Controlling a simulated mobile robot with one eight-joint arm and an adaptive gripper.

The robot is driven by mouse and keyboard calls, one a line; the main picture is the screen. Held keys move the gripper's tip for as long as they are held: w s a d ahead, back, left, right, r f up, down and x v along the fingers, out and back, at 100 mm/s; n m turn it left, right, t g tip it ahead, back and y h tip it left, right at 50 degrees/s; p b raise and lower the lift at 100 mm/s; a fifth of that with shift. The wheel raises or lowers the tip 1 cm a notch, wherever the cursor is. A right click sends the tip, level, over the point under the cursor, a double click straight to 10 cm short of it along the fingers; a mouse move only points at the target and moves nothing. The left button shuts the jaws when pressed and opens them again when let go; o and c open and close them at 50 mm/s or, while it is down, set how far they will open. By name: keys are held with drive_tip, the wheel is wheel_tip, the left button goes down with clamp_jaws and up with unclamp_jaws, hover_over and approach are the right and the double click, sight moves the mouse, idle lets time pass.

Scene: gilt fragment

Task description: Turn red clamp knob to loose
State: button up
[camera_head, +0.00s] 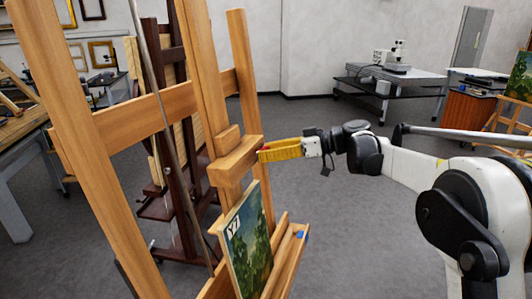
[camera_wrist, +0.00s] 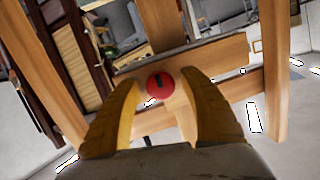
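The red clamp knob (camera_wrist: 161,84) is round with a dark mark on its face. It sits on the wooden clamp block of the easel and shows between my gripper's fingers in the wrist view. In the head view only a bit of the red knob (camera_head: 264,149) shows at the block's right face. My gripper (camera_head: 268,152) has yellow fingers that reach to the block. In the wrist view my gripper (camera_wrist: 161,95) has its fingers apart, one on each side of the knob. I cannot tell whether they touch it. The wooden clamp block (camera_head: 235,160) is on the easel's central mast.
The wooden easel (camera_head: 130,118) fills the left of the head view. A painting (camera_head: 248,240) rests on its lower ledge (camera_head: 287,262), below my gripper. A dark easel (camera_head: 183,115) stands behind. A bench (camera_head: 400,78) stands far back; grey floor between is clear.

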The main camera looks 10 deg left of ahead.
drive_tip(key=shift+d, duration=0.15)
drive_tip(key=v, duration=1.1)
drive_tip(key=shift+d, duration=0.35)
drive_tip(key=shift+s+r, duration=0.1)
drive_tip(key=s+d+f+m+t+h+b, duration=0.2)
drive_tip(key=s+d+f+m+h+b, duration=0.3)
drive_tip(key=s+f, duration=0.5)
drive_tip(key=s+d+f+m+t+h+b, duration=0.2)
drive_tip(key=s+d+f+m+h+b, duration=0.3)
drive_tip(key=s+d+f, duration=0.4)
drive_tip(key=s+d+f+m+t+h+b, duration=0.3)
drive_tip(key=s+d+f, duration=0.5)
drive_tip(key=s+f, duration=0.4)
drive_tip(key=s+m+h+b, duration=0.1)
drive_tip(key=s+m+b, duration=0.1)
drive_tip(key=m, duration=0.1)
drive_tip(key=shift+h+b, duration=0.3)
drive_tip(key=shift+h, duration=0.1)
